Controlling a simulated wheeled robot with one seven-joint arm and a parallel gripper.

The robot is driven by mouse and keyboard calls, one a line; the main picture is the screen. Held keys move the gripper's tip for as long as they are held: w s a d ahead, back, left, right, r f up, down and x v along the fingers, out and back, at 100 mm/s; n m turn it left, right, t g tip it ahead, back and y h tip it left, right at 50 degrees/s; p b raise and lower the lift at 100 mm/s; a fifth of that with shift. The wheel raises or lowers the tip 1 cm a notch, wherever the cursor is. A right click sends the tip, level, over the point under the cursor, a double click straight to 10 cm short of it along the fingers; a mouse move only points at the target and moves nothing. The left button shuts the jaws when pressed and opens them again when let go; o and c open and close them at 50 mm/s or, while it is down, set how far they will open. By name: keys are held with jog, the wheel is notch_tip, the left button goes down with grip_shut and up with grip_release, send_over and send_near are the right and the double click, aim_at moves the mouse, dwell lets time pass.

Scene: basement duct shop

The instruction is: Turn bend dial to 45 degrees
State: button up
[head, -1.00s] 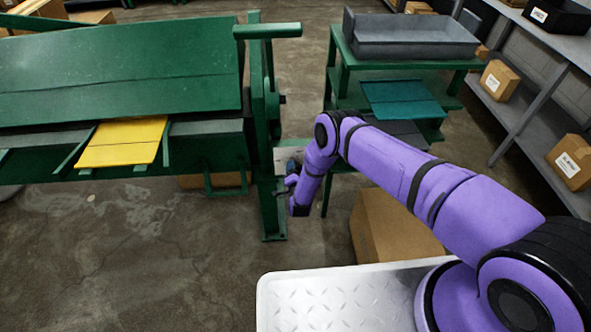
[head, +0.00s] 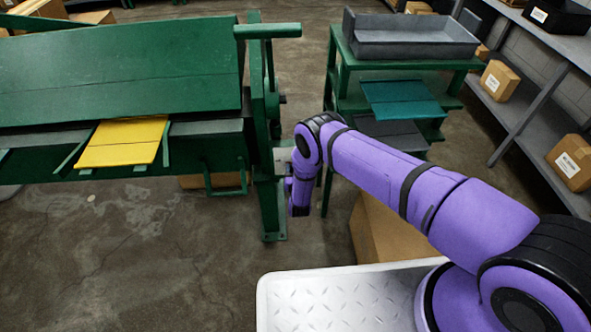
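The green bending machine (head: 120,70) stands at the left, with its end post (head: 268,205) near the picture's middle. A small pale plate (head: 281,154) shows at the right side of that post. My gripper (head: 289,185) is at the end of the purple arm, close against the post just below the plate. The arm covers much of it, and its fingers are too small and hidden to read. The bend dial cannot be made out; my arm and gripper cover the area around the plate.
A yellow sheet (head: 122,142) lies on the machine's front. A green stand (head: 342,66) with a grey tray (head: 412,49) is behind my arm. A cardboard box (head: 385,235) sits on the floor below my arm. Shelving (head: 535,110) lines the right. Floor at the lower left is clear.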

jog(key=shift+f+n, duration=0.1)
jog(key=shift+n, duration=0.3)
jog(key=o, duration=0.9)
jog(key=s, duration=1.1)
